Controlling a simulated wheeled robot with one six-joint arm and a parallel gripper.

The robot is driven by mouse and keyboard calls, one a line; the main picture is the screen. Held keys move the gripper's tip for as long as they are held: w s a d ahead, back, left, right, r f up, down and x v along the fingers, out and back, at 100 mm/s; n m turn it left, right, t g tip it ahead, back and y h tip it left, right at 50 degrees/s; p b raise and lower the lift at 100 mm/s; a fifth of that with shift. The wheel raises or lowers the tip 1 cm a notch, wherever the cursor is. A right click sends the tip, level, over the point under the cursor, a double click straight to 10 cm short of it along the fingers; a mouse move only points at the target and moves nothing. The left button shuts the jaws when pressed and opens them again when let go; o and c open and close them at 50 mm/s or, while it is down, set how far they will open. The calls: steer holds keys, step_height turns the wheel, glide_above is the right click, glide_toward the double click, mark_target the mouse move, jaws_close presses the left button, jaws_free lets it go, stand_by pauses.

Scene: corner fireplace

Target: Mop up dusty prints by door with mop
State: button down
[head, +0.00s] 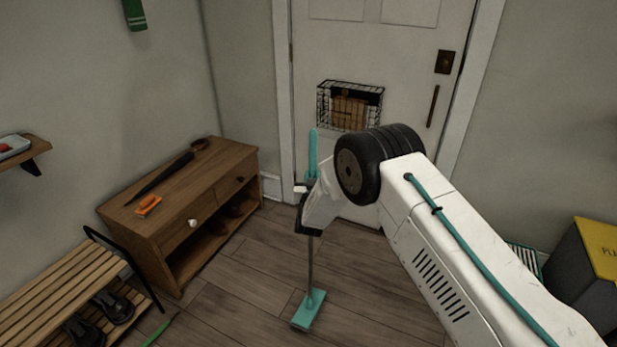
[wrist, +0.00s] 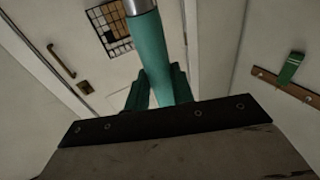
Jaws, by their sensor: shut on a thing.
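My gripper (head: 304,196) is shut on the mop, around its teal grip, in front of the door. The mop (head: 310,262) stands nearly upright, with a thin grey pole and a flat teal head (head: 309,311) low at the floor; I cannot tell whether the head touches it. In the wrist view, the teal mop handle (wrist: 164,55) runs up between the dark green fingers of my gripper (wrist: 157,88). The white door (head: 400,60) is closed, with a wire basket on it. I can make out no clear dusty prints; my arm hides some floor by the door.
A wooden cabinet (head: 180,195) stands on the left wall, holding a dark long tool and an orange brush (head: 148,205). A slatted shoe rack (head: 65,295) is in front of it. A grey bin with a yellow lid (head: 598,245) stands right. Bare plank floor (head: 245,270) lies between.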

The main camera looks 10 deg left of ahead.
steer(key=shift+s+d, duration=0.2)
steer(key=shift+d, duration=0.45)
steer(key=shift+s+d, duration=0.25)
steer(key=shift+d, duration=0.35)
steer(key=shift+s+d, duration=0.2)
steer(key=shift+d, duration=0.55)
steer(key=s+d, duration=0.2)
steer(key=d, duration=0.5)
steer(key=s+d, duration=0.3)
steer(key=d, duration=0.5)
steer(key=shift+d+f, duration=0.15)
steer(key=s+d, duration=0.2)
steer(key=d, duration=0.5)
steer(key=s+d, duration=0.3)
steer(key=d, duration=0.5)
stand_by(1.2)
steer(key=shift+w, duration=0.1)
